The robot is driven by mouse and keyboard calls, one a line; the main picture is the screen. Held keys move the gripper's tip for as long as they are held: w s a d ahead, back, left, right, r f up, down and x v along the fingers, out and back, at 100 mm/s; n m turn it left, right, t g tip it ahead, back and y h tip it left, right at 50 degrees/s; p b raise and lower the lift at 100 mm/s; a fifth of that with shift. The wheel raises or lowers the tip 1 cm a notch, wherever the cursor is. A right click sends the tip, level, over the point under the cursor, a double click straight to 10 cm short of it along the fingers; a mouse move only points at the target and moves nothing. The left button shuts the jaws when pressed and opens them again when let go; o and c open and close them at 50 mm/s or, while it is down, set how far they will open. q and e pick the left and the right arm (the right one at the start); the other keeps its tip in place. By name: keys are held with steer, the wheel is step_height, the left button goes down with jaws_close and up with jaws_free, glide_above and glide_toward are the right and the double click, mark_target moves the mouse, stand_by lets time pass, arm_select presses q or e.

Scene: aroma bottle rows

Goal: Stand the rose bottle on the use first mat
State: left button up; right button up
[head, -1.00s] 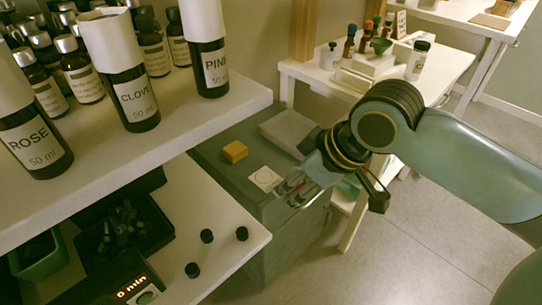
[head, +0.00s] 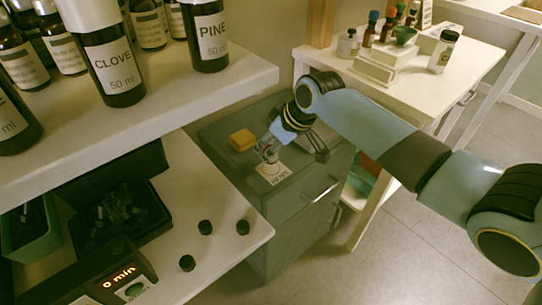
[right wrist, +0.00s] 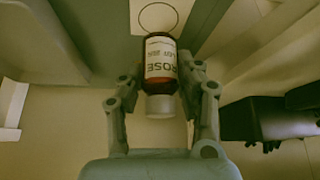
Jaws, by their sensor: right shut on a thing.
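The rose bottle (right wrist: 160,70) is dark with a white ROSE label and a pale silver cap. In the right wrist view it is between the fingers of my right gripper (right wrist: 161,92), which is shut on it. In the head view my right gripper (head: 268,148) is low over the use first mat (head: 273,174), a small white square on the grey cabinet top. The mat's ring (right wrist: 158,6) shows just beyond the bottle's base in the right wrist view. I cannot tell whether the base touches the mat. My left gripper is not in view.
The white shelf (head: 215,100) at left bears large labelled bottles. Several black caps lie on the lower counter (head: 225,255). A white table (head: 440,85) with bottles stands at right.

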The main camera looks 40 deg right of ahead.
step_height(320, 180, down, 3)
steer(key=shift+b, duration=0.3)
steer(key=o, duration=1.2)
steer(key=shift+f, duration=0.1)
steer(key=shift+c, duration=0.2)
